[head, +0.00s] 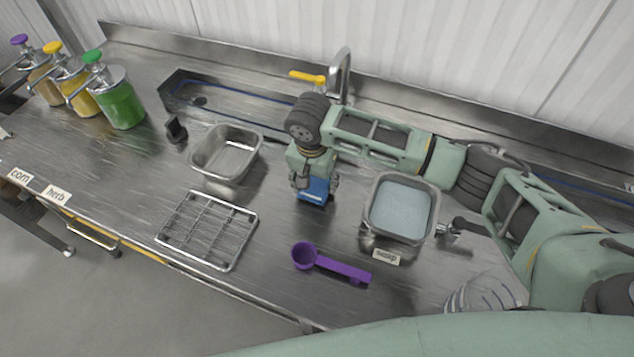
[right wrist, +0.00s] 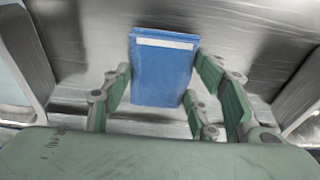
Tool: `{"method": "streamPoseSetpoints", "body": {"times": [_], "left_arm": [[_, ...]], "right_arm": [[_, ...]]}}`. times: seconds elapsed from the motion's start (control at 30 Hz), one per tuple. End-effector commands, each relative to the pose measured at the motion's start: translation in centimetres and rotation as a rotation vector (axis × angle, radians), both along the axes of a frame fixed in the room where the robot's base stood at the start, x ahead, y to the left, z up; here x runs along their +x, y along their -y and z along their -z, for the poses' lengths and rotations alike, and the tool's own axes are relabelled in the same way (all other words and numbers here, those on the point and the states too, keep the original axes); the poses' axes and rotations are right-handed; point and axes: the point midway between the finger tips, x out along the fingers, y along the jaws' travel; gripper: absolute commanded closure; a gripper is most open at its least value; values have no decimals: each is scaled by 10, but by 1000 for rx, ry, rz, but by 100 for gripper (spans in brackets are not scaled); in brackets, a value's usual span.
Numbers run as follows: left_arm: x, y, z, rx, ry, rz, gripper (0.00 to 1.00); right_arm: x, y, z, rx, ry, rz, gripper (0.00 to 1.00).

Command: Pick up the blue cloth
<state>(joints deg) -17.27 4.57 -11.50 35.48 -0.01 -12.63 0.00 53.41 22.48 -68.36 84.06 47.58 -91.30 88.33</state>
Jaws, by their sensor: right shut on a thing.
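The blue cloth (head: 312,195) is a folded blue block near the middle of the counter, just below my right gripper (head: 313,181) in the head view. In the right wrist view the cloth (right wrist: 163,72) shows as a flat blue rectangle with a white stripe near its top edge. The green fingers of my right gripper (right wrist: 163,88) stand on its left and right sides, shut on it. I cannot tell whether the cloth is clear of the counter. My left gripper is not in view.
A metal pan (head: 226,152) and wire rack (head: 207,229) lie left of the cloth. A water-filled basin (head: 402,209) stands right, behind a small label (head: 386,258). A purple scoop (head: 330,264) lies in front. A tap (head: 341,75) is behind; pump jars (head: 121,101) stand far left.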

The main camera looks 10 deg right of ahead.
Motion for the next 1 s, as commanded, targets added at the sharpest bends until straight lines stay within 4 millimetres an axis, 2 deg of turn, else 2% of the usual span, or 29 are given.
{"method": "streamPoseSetpoints", "body": {"times": [0.17,0.4,0.6,0.8,1.0], "left_arm": [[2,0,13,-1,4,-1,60],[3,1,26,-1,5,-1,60],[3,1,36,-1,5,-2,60],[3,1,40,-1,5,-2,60],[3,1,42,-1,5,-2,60]], "right_arm": [[2,-1,-27,3,6,-1,68],[-8,51,-57,-1,3,2,68],[-14,86,-79,-1,3,3,68],[-18,107,-94,0,1,1,68],[-20,115,-100,0,0,0,68]]}}
